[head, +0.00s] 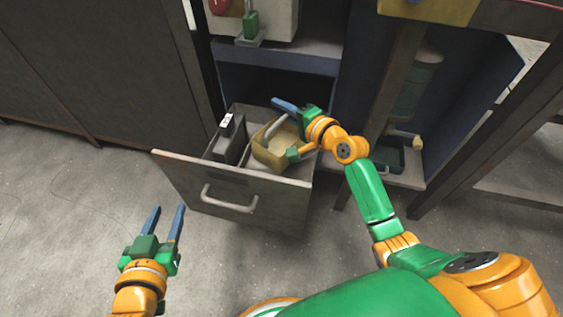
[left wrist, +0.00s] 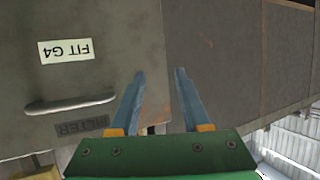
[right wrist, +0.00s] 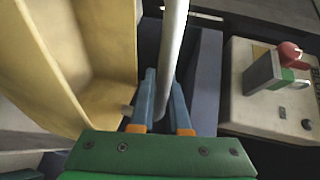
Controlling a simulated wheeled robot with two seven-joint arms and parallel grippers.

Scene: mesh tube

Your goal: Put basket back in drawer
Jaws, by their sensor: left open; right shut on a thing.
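The yellow basket (head: 277,143) sits inside or just above the pulled-out grey drawer (head: 235,185), in its right part; whether its base touches the drawer floor I cannot tell. My right gripper (head: 287,106) is shut on the basket's pale bar handle (right wrist: 174,45), seen between the blue fingers in the right wrist view. The basket's yellow wall (right wrist: 95,50) stands to the left there. My left gripper (head: 166,210) is open and empty, low in front of the drawer at its left.
A dark upright box (head: 230,140) stands in the drawer's left part, beside the basket. A dark cabinet opening is behind. A pale unit with a red button (right wrist: 288,54) stands above. Open shelving (head: 410,178) lies to the right. The floor (head: 70,220) in front is clear.

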